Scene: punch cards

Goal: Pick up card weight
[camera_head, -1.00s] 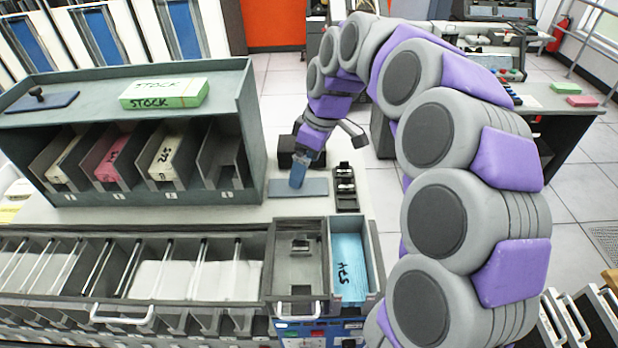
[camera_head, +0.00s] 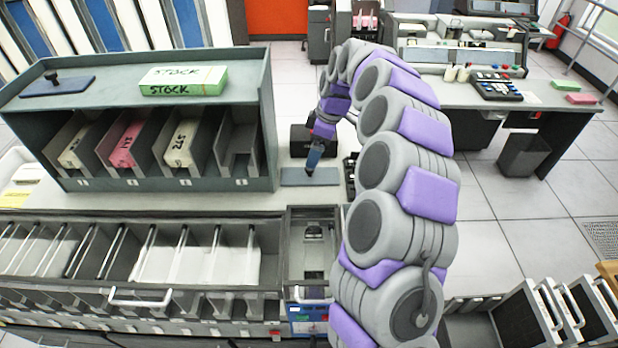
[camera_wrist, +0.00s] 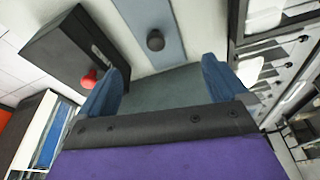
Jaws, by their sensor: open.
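A flat blue-grey plate with a dark round knob, which looks like a card weight, lies on the white counter. In the wrist view its knob (camera_wrist: 155,41) is just beyond and between my fingertips. In the head view the plate (camera_head: 292,178) shows under my gripper, and its knob is hidden. My gripper (camera_wrist: 163,72) is open and empty, with one blue finger on each side. In the head view my gripper (camera_head: 314,160) points down over the plate; contact cannot be told. A second similar plate with a knob (camera_head: 57,84) lies on top of the grey-green shelf.
A black box (camera_wrist: 75,50) with a red knob stands close to my left finger. The grey-green shelf (camera_head: 130,110) holding card stacks stands left of my gripper. Open card trays (camera_head: 190,255) run along the front. A stock block (camera_head: 183,80) sits on the shelf.

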